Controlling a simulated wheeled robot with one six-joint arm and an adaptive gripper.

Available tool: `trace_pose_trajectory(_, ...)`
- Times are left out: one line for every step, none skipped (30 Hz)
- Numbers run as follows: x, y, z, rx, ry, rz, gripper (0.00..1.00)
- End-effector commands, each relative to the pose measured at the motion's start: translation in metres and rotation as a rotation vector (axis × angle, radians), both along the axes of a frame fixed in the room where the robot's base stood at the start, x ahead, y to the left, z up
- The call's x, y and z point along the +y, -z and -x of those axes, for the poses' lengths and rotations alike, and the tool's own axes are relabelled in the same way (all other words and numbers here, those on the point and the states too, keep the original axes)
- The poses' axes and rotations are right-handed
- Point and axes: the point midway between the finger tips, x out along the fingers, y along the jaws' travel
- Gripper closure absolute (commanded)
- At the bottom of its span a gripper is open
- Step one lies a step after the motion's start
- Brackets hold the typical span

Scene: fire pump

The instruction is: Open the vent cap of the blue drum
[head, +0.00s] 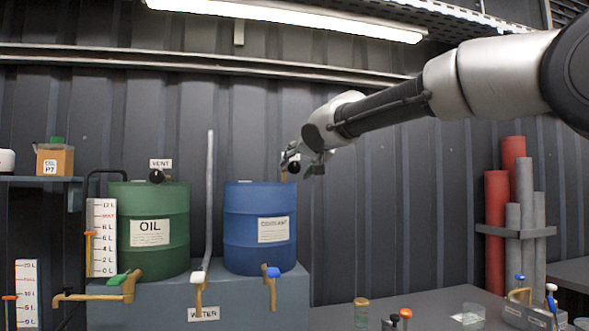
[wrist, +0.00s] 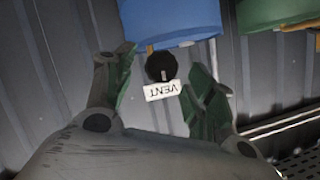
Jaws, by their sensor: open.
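The blue drum (head: 243,215) stands on a grey bench in the head view, a white label on its side. Its black round vent cap (head: 294,168) is at the drum's upper right, partly hidden by my gripper (head: 305,163). In the wrist view the scene appears upside down. There the black vent cap (wrist: 160,67) sits by the end of the blue drum (wrist: 170,20), beside a white VENT label (wrist: 162,91). My gripper (wrist: 159,62) is open, one green-padded finger on each side of the cap. I cannot tell whether either finger touches it.
The green OIL drum (head: 158,205) stands left of the blue drum, with its own black vent cap (head: 157,176). A grey upright pipe (head: 210,200) rises between the drums. Taps (head: 271,285) hang at the bench front. Red and grey cylinders (head: 497,230) stand at the right.

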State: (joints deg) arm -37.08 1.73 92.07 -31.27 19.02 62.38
Motion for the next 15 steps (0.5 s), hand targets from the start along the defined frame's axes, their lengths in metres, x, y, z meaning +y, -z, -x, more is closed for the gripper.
trace_pose_trajectory(0.004,0.004,-0.008,0.001,0.001,0.001,0.45)
trace_pose_trajectory(0.005,0.006,-0.011,0.001,0.001,0.001,0.45)
trace_pose_trajectory(0.008,0.007,-0.016,0.001,0.0,0.002,0.45)
trace_pose_trajectory(0.01,0.008,-0.019,0.0,0.0,0.001,0.45)
trace_pose_trajectory(0.011,0.009,-0.022,0.0,0.0,0.001,0.45)
trace_pose_trajectory(0.013,0.011,-0.025,0.001,0.0,0.002,0.45)
trace_pose_trajectory(0.013,0.011,-0.027,0.001,0.0,0.002,0.45)
trace_pose_trajectory(0.014,0.012,-0.028,0.0,0.0,0.001,0.45)
trace_pose_trajectory(0.015,0.012,-0.03,-0.001,0.0,0.001,0.45)
trace_pose_trajectory(0.015,0.012,-0.03,-0.001,0.0,0.001,0.45)
trace_pose_trajectory(0.015,0.012,-0.031,-0.001,0.0,0.001,0.45)
trace_pose_trajectory(0.015,0.012,-0.031,-0.001,0.0,0.001,0.45)
trace_pose_trajectory(0.015,0.012,-0.031,-0.001,0.0,0.001,0.45)
trace_pose_trajectory(0.015,0.012,-0.031,-0.001,0.0,0.001,0.45)
trace_pose_trajectory(0.015,0.012,-0.031,-0.001,0.0,0.001,0.45)
